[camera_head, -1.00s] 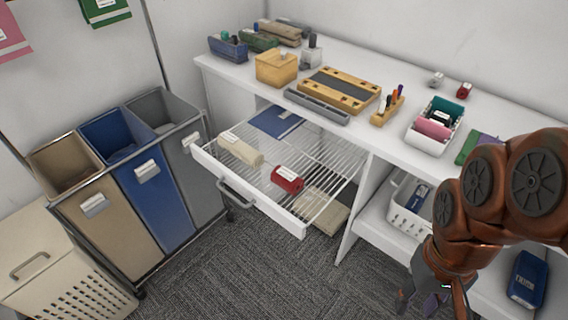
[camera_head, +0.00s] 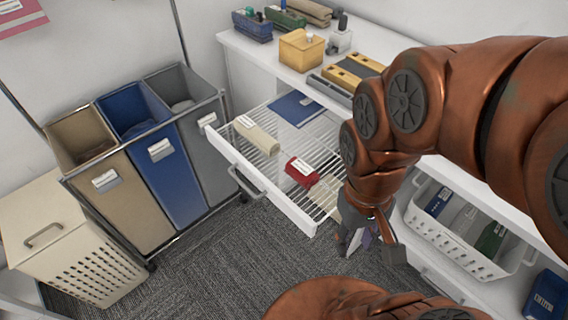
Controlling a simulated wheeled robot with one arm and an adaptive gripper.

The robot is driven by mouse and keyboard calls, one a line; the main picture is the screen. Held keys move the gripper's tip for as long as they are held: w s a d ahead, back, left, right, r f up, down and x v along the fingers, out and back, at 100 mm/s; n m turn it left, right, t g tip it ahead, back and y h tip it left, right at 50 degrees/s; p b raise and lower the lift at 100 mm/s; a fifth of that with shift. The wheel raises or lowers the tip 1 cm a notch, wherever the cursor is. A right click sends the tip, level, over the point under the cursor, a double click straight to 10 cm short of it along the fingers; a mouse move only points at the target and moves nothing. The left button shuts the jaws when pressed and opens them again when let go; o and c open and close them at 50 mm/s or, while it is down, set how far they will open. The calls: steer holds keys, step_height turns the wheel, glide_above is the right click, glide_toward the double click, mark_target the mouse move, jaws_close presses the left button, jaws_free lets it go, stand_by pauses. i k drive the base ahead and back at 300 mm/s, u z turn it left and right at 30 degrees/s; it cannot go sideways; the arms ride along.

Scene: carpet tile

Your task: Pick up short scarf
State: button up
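In the head view, a pulled-out wire-bottomed drawer (camera_head: 279,199) holds a red rolled cloth (camera_head: 301,171) with a white label. A beige rolled cloth (camera_head: 257,136) with a label lies farther left in it. I cannot tell which roll is the short scarf. My gripper (camera_head: 368,246) points down just right of the drawer's front corner, with its fingers spread. A small purple-grey patch shows between them; I cannot tell what it is. My arm hides the drawer's right part. A beige folded cloth (camera_head: 325,195) is partly visible near the arm.
A blue flat item (camera_head: 295,107) lies at the drawer's back. Tan, blue and grey hampers (camera_head: 160,152) stand left, beside a white lidded basket (camera_head: 62,240). The counter holds a wooden box (camera_head: 300,50). A white basket (camera_head: 455,240) sits on the lower right shelf. Carpet in front is clear.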

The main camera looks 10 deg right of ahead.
mark_target(296, 168)
steer(key=z, duration=1.6)
steer(key=k, duration=1.15)
steer(key=u, duration=1.5)
steer(key=i, duration=0.5)
steer(key=u, duration=0.05)
